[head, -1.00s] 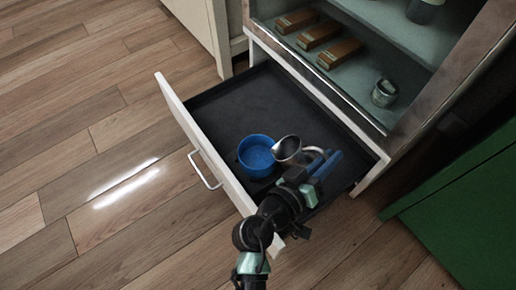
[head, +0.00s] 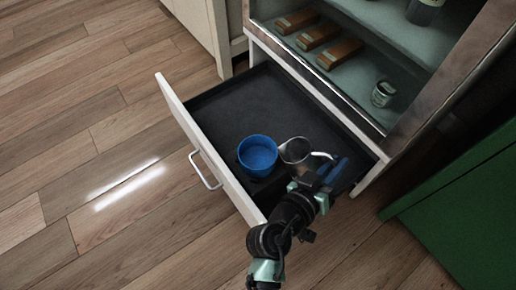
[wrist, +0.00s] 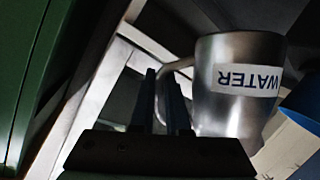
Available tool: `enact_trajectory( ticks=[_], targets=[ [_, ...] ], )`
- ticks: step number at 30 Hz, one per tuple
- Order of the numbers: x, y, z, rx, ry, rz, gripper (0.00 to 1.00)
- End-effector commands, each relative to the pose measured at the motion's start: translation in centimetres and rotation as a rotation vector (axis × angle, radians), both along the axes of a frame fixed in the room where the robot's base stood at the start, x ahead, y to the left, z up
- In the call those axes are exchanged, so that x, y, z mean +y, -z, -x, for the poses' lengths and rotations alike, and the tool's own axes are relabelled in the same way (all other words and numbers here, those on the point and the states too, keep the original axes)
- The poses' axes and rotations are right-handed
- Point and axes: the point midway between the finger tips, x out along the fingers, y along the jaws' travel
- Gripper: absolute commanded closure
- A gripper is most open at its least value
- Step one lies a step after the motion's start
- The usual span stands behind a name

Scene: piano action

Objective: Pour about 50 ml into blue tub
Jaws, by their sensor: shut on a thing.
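The blue tub (head: 257,156) stands in the open drawer, near its front panel. A grey metal jug (head: 295,152) is just right of the tub, and my gripper (head: 325,174) is shut on its handle. In the wrist view the jug (wrist: 211,117) carries a white label reading WATER, seen upside down. My gripper's dark fingers (wrist: 170,100) are at its handle, and part of the blue tub (wrist: 303,108) shows at the right edge. I see no stream between jug and tub. The liquid level in either cannot be told.
The dark drawer floor (head: 225,105) is bare behind and left of the tub. The drawer's white front panel (head: 210,150) stands close to the tub. Above is a shelf with several brown blocks (head: 340,53) and a small jar (head: 384,93). A green cabinet (head: 465,205) is at right.

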Motion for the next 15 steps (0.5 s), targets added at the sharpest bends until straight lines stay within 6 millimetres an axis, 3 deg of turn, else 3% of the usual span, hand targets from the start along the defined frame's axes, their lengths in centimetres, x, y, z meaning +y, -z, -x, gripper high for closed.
enact_trajectory(
  ticks=[6,15],
  targets=[
    [-2.0,1.2,0.8,-0.079,0.003,-0.184,1.0],
    [-3.4,3.3,1.3,-0.17,0.003,-0.403,1.0]
  ],
)
